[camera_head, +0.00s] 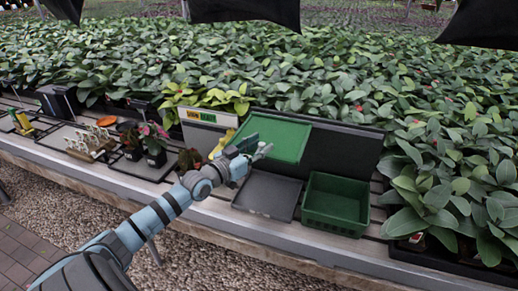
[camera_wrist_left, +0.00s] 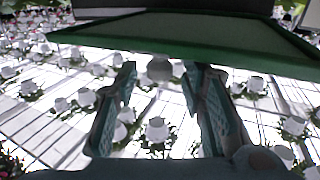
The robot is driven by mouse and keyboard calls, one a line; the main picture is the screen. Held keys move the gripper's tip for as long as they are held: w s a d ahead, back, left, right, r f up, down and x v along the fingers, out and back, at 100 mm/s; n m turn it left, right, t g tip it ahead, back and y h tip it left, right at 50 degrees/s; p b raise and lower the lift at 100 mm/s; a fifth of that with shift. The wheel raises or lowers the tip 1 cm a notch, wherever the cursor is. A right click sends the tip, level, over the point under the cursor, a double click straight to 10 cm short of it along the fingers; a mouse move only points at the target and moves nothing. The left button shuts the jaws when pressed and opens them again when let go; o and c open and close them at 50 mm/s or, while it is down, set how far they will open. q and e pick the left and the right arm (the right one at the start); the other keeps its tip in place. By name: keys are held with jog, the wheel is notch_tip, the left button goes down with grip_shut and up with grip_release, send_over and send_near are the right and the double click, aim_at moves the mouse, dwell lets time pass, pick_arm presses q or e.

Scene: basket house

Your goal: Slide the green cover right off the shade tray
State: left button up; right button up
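The green cover (camera_head: 277,136) is a flat green panel lying tilted over the left part of a long dark tray (camera_head: 343,152), seemingly the shade tray. The tray's right part shows uncovered and dark. My left gripper (camera_head: 262,152) is at the cover's front left edge in the head view. In the left wrist view the green cover (camera_wrist_left: 180,36) spans the top. My left gripper (camera_wrist_left: 162,85) has its two fingers apart there, with a round grey knob-like shape (camera_wrist_left: 159,68) between them; whether they touch it I cannot tell. My right gripper is not in view.
In front of the dark tray stand a flat grey tray (camera_head: 267,194) and an empty-looking green crate (camera_head: 336,203). A grey box with yellow-green plants (camera_head: 208,124) is just left. Dense potted plants (camera_head: 430,185) crowd the right and back.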

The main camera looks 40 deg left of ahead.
aim_at(286, 159)
pick_arm(q)
grip_shut()
jog(key=shift+w+d+p, duration=0.1)
jog(key=shift+d+p, duration=0.2)
jog(key=shift+d, duration=0.15)
jog(key=d+p, duration=0.1)
jog(key=d, duration=0.1)
jog(key=w+d+p, duration=0.1)
jog(key=d, duration=0.1)
jog(key=w+d+p, duration=0.1)
jog(key=d, duration=0.2)
jog(key=shift+w+r, duration=0.2)
jog(key=shift+w, duration=0.05)
jog(key=w+d+p, duration=0.1)
jog(key=w+d, duration=0.1)
jog(key=d, duration=0.5)
jog(key=w+d, duration=0.3)
jog(key=d, duration=0.5)
jog(key=shift+f+p, duration=0.3)
jog(key=shift+p, duration=0.1)
jog(key=shift+w, duration=0.1)
jog(key=shift+o, duration=0.3)
grip_release()
